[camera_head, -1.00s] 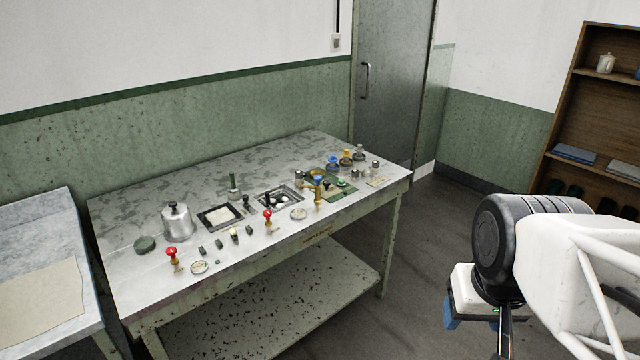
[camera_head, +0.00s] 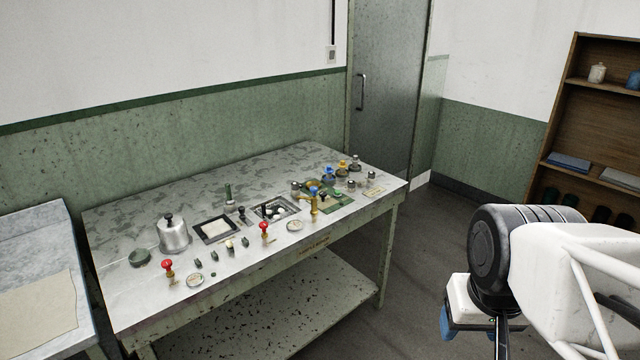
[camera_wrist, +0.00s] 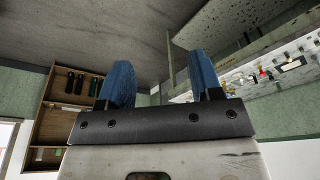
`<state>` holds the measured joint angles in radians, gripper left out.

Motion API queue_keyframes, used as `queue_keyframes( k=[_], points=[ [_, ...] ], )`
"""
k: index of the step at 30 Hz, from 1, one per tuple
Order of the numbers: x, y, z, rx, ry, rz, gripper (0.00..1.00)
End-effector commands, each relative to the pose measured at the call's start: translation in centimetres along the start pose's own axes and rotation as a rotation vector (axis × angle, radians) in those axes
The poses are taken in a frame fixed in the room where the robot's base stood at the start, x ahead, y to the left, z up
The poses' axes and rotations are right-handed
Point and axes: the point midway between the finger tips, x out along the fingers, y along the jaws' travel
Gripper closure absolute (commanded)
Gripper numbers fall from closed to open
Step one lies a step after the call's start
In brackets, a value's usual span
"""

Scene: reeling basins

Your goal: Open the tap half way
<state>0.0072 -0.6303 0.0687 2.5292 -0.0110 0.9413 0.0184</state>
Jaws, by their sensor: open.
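A brass tap (camera_head: 313,200) stands near the front right of the worktable in the head view, its spout pointing left toward a basin (camera_head: 276,209) set in the top. Two red-handled valves also stand along the front edge, one at the left (camera_head: 168,268) and one near the middle (camera_head: 264,230). Which of these is the task's tap I cannot tell for sure. My gripper (camera_head: 472,322) is off to the right of the table, well apart from it. In the wrist view its blue fingers (camera_wrist: 160,82) are spread with nothing between them.
The worktable (camera_head: 120,215) carries a metal kettle-like pot (camera_head: 173,235), a dark framed tray (camera_head: 199,221), dials and several coloured-top bottles. A second table (camera_head: 40,235) stands at left, a wooden shelf (camera_head: 545,135) at right. The floor between table and shelf is clear.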

Motion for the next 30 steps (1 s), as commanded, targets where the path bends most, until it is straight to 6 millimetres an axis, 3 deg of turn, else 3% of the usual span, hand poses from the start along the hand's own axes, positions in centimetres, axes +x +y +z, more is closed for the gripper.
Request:
queue_keyframes(
  k=[5, 11, 30],
  points=[
    [-0.3, -0.2, -1.5, 0.0, 0.002, 0.001, 0.41],
    [-0.7, -0.7, -5.2, -0.002, 0.007, 0.004, 0.41],
    [-0.4, -4.2, -21.3, -0.002, 0.041, 0.014, 0.41]
  ],
)
